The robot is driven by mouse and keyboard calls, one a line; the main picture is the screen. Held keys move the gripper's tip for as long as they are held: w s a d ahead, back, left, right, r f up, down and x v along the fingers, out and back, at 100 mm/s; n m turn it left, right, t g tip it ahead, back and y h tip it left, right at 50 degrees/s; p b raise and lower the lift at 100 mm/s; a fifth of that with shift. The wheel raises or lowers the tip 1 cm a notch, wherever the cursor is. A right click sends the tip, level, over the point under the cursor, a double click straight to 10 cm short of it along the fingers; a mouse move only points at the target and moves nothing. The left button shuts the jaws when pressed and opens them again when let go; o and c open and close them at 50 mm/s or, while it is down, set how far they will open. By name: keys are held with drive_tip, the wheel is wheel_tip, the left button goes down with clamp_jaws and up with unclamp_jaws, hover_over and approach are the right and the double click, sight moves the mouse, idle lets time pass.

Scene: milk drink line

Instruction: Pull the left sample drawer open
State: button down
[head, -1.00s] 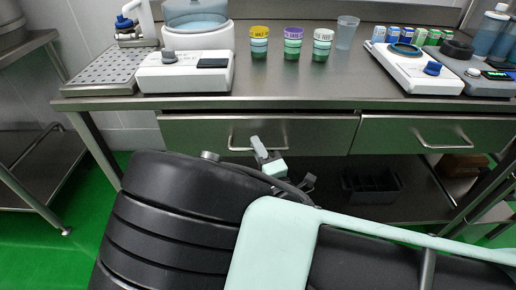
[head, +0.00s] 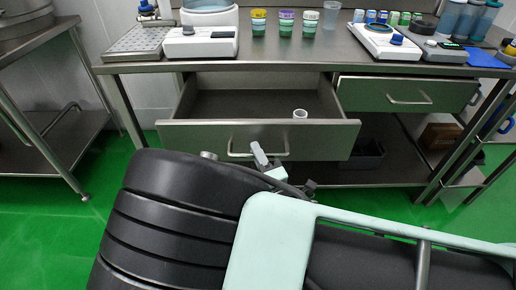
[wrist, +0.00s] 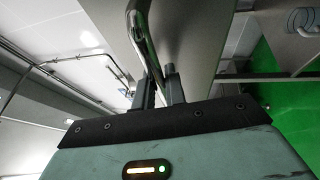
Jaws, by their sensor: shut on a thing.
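The left sample drawer (head: 200,137) is pulled well out from under the steel bench in the head view. A small white cup (head: 300,114) stands inside it toward the right; the rest of the visible floor is bare. My gripper (head: 266,161) is at the drawer's bar handle (head: 236,152), in front of the drawer face. In the wrist view the fingers of my gripper (wrist: 158,92) are closed around the curved metal handle (wrist: 137,40). My arm hides part of the area below the drawer.
The right drawer (head: 375,94) is shut. The bench top (head: 290,65) carries several labelled cups, a scale (head: 200,42) and other devices. A steel side table (head: 45,110) stands left; green floor lies between.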

drive_tip(key=shift+s, duration=1.45)
drive_tip(key=c, duration=1.5)
unclamp_jaws()
drive_tip(key=shift+o, duration=0.2)
drive_tip(key=v, duration=1.7)
drive_tip(key=shift+s+b, duration=0.2)
drive_tip(key=shift+b, duration=0.2)
drive_tip(key=shift+f, duration=0.1)
